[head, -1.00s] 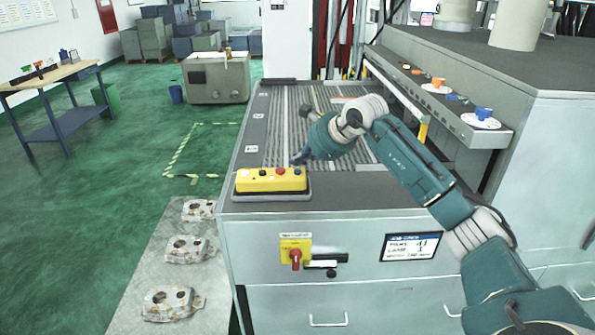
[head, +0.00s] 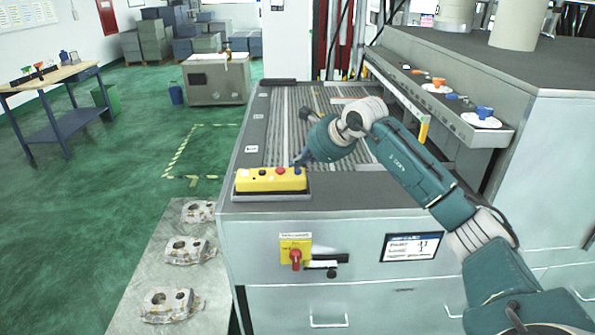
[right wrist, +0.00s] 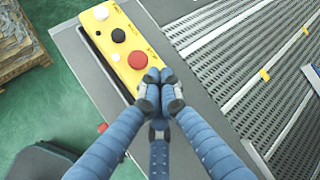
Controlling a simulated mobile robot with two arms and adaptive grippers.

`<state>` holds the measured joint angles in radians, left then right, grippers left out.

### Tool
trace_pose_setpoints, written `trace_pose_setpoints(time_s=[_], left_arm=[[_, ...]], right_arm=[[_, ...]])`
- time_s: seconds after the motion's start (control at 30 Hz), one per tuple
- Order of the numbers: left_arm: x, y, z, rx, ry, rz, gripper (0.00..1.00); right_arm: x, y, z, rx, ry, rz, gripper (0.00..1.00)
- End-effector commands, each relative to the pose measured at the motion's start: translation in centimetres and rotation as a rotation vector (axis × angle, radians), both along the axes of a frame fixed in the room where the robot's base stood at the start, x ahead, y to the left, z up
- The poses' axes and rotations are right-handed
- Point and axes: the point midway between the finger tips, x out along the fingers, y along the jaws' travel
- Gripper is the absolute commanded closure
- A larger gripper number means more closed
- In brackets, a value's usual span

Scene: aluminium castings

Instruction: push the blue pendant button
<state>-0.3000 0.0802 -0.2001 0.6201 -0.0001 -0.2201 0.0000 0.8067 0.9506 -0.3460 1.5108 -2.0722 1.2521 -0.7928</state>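The yellow pendant (head: 270,180) lies on the near left corner of the machine top, with a row of buttons along it. Its blue button (head: 298,171) is at the right end, just below my right gripper's fingertips. My right gripper (head: 299,161) is shut with nothing seen in it. In the right wrist view the pendant (right wrist: 108,46) shows white, black and red buttons. There the closed fingertips (right wrist: 158,76) cover the end beyond the red button, hiding the blue one. I cannot tell whether they touch it. My left gripper is not in view.
A slatted bed (head: 285,115) lies behind the pendant. A ledge with orange and blue knobs (head: 484,112) runs along the right. A red switch (head: 295,258) is on the front panel. Castings (head: 168,304) lie on a board at the lower left.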

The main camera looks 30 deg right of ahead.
Motion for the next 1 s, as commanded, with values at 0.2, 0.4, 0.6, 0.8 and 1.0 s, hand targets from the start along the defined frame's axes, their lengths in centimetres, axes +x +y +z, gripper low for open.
trace_pose_setpoints(time_s=[0.2, 0.4, 0.6, 0.8, 1.0], left_arm=[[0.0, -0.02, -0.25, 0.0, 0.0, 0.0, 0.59], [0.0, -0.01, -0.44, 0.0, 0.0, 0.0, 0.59], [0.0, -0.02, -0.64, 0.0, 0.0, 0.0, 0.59], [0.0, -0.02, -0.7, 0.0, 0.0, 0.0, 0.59], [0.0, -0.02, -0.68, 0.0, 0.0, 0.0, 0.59]], right_arm=[[-0.01, -0.01, -0.3, 0.0, 0.0, 0.0, 1.0], [-0.01, -0.01, -0.55, 0.0, 0.0, 0.0, 1.0], [-0.02, 0.0, -0.82, 0.0, 0.001, 0.0, 1.0], [-0.03, 0.01, -0.94, 0.0, 0.002, 0.001, 1.0], [-0.04, 0.01, -0.94, 0.0, 0.002, 0.001, 1.0]])
